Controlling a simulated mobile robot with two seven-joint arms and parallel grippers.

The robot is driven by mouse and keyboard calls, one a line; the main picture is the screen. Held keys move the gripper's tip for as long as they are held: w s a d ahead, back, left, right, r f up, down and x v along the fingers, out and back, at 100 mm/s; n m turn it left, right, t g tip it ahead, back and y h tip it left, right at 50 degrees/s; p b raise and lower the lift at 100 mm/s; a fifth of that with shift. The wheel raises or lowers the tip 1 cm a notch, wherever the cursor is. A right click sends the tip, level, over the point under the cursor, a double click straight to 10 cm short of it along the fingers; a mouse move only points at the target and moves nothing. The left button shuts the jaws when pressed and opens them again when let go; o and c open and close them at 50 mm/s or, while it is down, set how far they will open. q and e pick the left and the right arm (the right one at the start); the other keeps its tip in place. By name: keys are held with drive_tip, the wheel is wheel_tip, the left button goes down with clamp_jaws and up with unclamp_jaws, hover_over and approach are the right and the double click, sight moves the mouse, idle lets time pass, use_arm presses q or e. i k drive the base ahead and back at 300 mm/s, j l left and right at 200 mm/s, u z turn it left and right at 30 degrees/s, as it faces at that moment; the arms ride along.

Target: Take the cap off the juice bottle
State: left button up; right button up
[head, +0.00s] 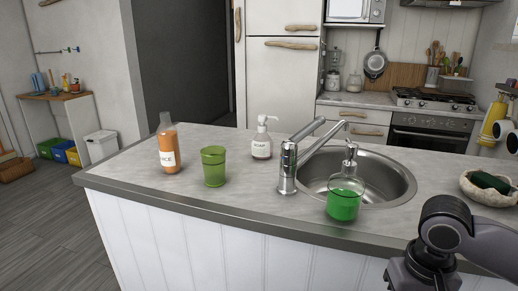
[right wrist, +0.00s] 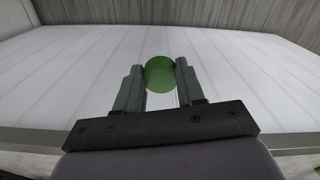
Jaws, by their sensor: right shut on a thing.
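The juice bottle (head: 168,148) stands upright at the left end of the counter, with orange juice and a white label. Its neck is clear and I see no cap on it. A round green cap (right wrist: 159,74) is between the fingers of my right gripper (right wrist: 160,82) in the right wrist view. The gripper is shut on it, in front of the white plank panel. In the head view my right arm shows at the lower right, well away from the bottle; its fingers are out of that frame. My left gripper is not in view.
Beside the bottle stands a green glass (head: 213,166). A soap bottle (head: 262,142), a tap (head: 288,168), a green soap dispenser (head: 344,203) and a sink (head: 385,185) follow to the right. A bowl with a sponge (head: 489,187) is at the far right. The counter's front strip is clear.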

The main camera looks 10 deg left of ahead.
sight(169, 150)
drive_tip(key=u, duration=1.05)
drive_tip(key=i+j+u, duration=0.1)
drive_tip(key=i, duration=0.25)
drive_tip(key=i+j+u, duration=0.15)
drive_tip(key=i+j, duration=0.1)
drive_tip(key=i, duration=0.1)
